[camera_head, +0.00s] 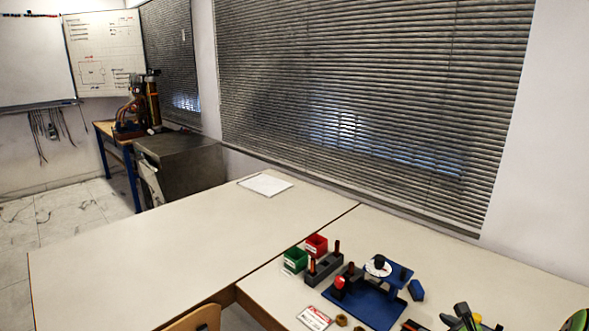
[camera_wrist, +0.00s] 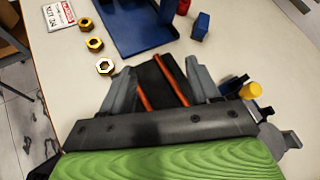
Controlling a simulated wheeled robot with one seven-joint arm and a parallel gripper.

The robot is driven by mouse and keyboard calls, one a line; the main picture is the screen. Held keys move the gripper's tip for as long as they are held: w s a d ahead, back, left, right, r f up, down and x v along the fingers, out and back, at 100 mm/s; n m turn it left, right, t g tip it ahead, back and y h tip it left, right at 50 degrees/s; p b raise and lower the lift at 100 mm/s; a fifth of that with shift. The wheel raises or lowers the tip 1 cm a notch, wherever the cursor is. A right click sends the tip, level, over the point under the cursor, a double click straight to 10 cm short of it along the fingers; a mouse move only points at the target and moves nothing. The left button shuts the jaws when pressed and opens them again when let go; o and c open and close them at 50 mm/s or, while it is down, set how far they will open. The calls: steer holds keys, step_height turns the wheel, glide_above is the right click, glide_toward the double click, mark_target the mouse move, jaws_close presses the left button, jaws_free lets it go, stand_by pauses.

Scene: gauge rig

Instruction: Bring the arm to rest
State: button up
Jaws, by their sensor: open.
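My gripper (camera_wrist: 160,82) shows in the wrist view with its two grey fingers spread apart. It is open. Between the fingers lies a black piece (camera_wrist: 155,85) with two orange-red strips; I cannot tell how far below the fingertips it is. Several brass-coloured nuts (camera_wrist: 94,44) lie on the table ahead of the left finger. A blue base plate (camera_wrist: 125,35) lies beyond the fingertips. In the head view my gripper cannot be made out with certainty; the lower right corner is crowded with dark, yellow and green shapes.
The white table (camera_head: 150,260) holds a blue gauge rig (camera_head: 365,308), a green bin (camera_head: 295,259), a red bin (camera_head: 316,243), a dark peg block (camera_head: 323,268), a blue block (camera_head: 416,290) and a label card (camera_head: 313,318). The table's left part is mostly clear. A wooden chair back (camera_head: 195,319) stands at the front edge.

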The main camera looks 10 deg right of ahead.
steer(key=s+a+r+n+g+y+p, duration=0.1)
steer(key=s+a+r+n+g, duration=0.15)
steer(key=a+r+n, duration=0.6)
steer(key=s+a+r+n+g+p, duration=0.1)
steer(key=s+a+r+n+g, duration=0.15)
steer(key=a+r+n, duration=0.6)
steer(key=s+a+r+n, duration=0.1)
steer(key=s+a+n, duration=0.2)
steer(key=s, duration=0.4)
steer(key=s+a+r+n+g+h+p, duration=0.1)
steer(key=s+a+r+n, duration=0.1)
steer(key=s+a+n, duration=0.2)
steer(key=s+a+r+n+p, duration=0.1)
steer(key=s+a+n, duration=0.2)
steer(key=s+n, duration=0.4)
steer(key=s, duration=0.2)
steer(key=shift+s+a+r, duration=0.2)
steer(key=shift+s+r, duration=0.1)
steer(key=shift+c, duration=0.2)
